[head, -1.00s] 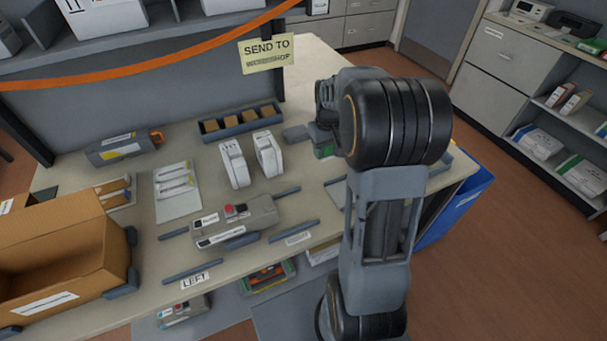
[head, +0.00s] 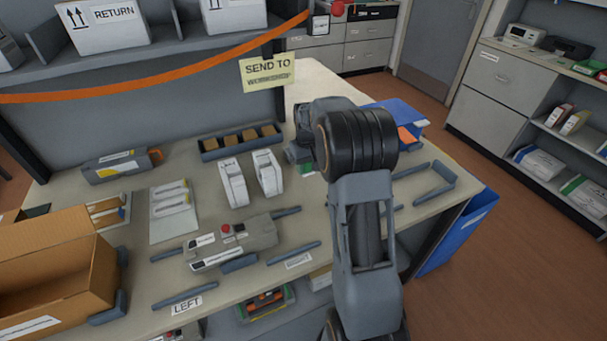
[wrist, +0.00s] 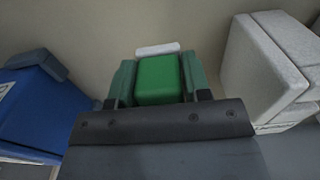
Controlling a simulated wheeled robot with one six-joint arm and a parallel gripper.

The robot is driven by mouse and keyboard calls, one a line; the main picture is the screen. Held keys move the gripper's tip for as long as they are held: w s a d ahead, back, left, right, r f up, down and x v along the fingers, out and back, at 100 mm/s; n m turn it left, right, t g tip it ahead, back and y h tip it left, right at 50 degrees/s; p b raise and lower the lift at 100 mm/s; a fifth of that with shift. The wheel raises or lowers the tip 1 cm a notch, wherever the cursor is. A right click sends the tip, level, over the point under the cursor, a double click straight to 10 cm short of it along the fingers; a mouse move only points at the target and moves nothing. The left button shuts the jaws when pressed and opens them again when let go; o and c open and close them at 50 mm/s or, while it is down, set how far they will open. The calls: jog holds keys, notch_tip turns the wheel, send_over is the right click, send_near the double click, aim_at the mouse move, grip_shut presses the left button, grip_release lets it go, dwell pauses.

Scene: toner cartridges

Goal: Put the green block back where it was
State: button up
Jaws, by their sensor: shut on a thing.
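The green block (wrist: 158,78) sits between the fingers of my gripper (wrist: 157,88) in the wrist view, which are shut on it. A small white piece shows just beyond it. In the head view my gripper (head: 302,155) hangs over the back middle of the table, right of two white cartridges. Only a sliver of green shows under it there, and my arm hides much of that area. I cannot tell how far the block is above the table. No marked place for the block can be made out.
Two white cartridges (head: 267,173) stand close to my gripper's left. A tray of brown blocks (head: 240,142) lies behind them. A grey device (head: 230,243) lies in front. A blue box (head: 405,122) stands to the right, partly behind my arm. An orange strap (head: 200,63) crosses above.

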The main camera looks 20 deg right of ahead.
aim_at(304, 182)
jog(key=shift+w+a+f, duration=0.3)
jog(key=shift+w+f, duration=0.25)
jog(key=shift+f, duration=0.2)
jog(key=shift+w+f, duration=0.1)
jog(key=shift+f, duration=1.5)
jog(key=shift+f, duration=0.1)
jog(key=o, duration=0.8)
jog(key=shift+o, duration=0.2)
